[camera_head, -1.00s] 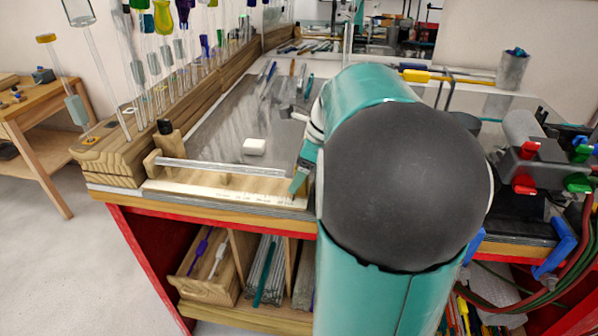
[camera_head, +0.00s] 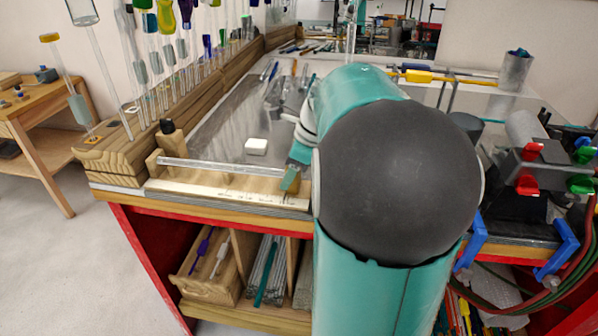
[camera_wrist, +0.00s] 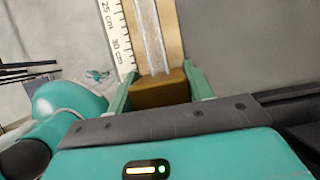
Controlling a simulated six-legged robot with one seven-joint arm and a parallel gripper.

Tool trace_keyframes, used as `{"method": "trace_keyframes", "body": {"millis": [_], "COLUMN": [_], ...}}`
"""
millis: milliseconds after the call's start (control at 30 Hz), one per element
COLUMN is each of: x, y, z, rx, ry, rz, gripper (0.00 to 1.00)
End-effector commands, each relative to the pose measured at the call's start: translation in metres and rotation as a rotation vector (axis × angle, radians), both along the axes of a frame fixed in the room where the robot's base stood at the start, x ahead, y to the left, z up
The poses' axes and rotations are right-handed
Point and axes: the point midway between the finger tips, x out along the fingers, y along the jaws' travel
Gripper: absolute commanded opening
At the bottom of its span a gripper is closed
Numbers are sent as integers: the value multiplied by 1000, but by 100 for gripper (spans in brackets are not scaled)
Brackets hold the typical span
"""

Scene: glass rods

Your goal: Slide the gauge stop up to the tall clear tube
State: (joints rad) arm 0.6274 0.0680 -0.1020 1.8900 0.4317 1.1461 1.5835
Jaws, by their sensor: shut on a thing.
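The gauge stop, a brown wooden block (camera_wrist: 160,92), sits between the two green fingers of my gripper (camera_wrist: 158,86) in the wrist view. My gripper is shut on it. In the head view my gripper (camera_head: 291,179) is at the right end of the wooden gauge (camera_head: 215,180), and the stop is mostly hidden there. A long clear tube (camera_head: 220,166) lies along the gauge. In the wrist view the clear tube (camera_wrist: 152,40) runs to the block's far edge; I cannot tell whether they touch.
A printed scale (camera_wrist: 119,40) runs beside the tube. A white block (camera_head: 256,146) lies on the bench behind the gauge. A wooden rack (camera_head: 190,90) of upright glassware stands at the left. A burner with red and green knobs (camera_head: 528,170) is at the right.

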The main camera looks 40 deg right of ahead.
Motion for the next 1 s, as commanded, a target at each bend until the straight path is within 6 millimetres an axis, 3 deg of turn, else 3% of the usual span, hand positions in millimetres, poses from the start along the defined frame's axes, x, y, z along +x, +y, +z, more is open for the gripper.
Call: {"method": "trace_keyframes", "body": {"millis": [233, 267, 333, 367, 733, 1000], "x": [2, 2, 2, 2, 0, -14], "y": [1, 1, 1, 1, -1, -12], "z": [1, 1, 1, 1, 6, 50], "rx": [0, 0, 1, 1, -1, -3], "ry": [-4, -4, -3, -3, -3, -6], "rz": [-1, 0, 1, 1, -1, -1], "gripper": [10, 57, 70, 73, 73, 73]}}
